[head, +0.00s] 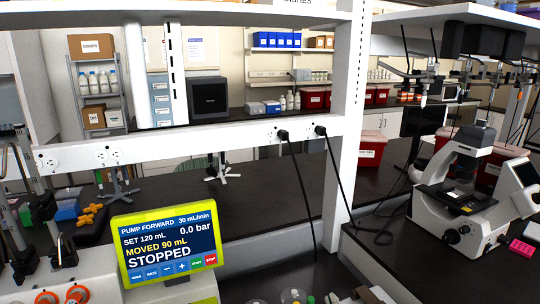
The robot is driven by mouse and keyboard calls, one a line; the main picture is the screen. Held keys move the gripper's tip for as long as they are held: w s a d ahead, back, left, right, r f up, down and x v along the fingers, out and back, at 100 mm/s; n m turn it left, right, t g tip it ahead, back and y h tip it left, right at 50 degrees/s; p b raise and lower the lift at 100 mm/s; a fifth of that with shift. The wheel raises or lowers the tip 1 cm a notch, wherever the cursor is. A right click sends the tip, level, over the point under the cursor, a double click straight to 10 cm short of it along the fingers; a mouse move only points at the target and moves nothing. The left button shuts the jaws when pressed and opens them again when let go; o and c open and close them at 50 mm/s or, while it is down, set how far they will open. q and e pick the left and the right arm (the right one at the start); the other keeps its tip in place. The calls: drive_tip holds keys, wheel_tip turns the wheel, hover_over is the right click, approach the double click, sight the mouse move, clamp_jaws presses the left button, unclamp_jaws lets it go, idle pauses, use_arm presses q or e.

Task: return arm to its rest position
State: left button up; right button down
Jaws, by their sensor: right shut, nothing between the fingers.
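I cannot make out either of my grippers or any clear part of my arms in the head view. The cell processor's lime-framed screen (170,243) stands at the lower left, tilted towards me. It reads PUMP FORWARD, 30 mL/min, SET 120 mL, 0.0 bar, MOVED 90 mL and STOPPED. A row of buttons runs along its bottom. The pale machine body (100,284) shows beside it, with orange-ringed round parts (77,294) at the bottom edge.
A white shelf post (346,115) and crossbar (200,146) stand behind the screen, with black cables hanging from sockets. A white microscope (468,190) stands at right. Dark stands (62,253) are at far left. Dark bench top (260,205) behind the screen is largely clear.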

drive_tip(key=s+d+f+m+g+h, duration=0.2)
drive_tip(key=s+d+f+m+g, duration=0.15)
drive_tip(key=s+d+f, duration=0.35)
drive_tip(key=s+f+m+g+y, duration=0.1)
drive_tip(key=s+f+g, duration=0.2)
drive_tip(key=s, duration=0.4)
drive_tip(key=s+a+f+m+g, duration=0.1)
drive_tip(key=s+f+g, duration=0.25)
drive_tip(key=s, duration=0.35)
drive_tip(key=s+f+m+g+y, duration=0.1)
drive_tip(key=s+f+g, duration=0.25)
drive_tip(key=s, duration=0.45)
wheel_tip(320, 180, down, 32)
drive_tip(key=s+g+b, duration=0.2)
drive_tip(key=b, duration=0.3)
drive_tip(key=s+d+f+b, duration=0.3)
drive_tip(key=s+f, duration=1.3)
drive_tip(key=f, duration=0.2)
drive_tip(key=shift+s+n+g, duration=0.35)
drive_tip(key=shift+s, duration=0.05)
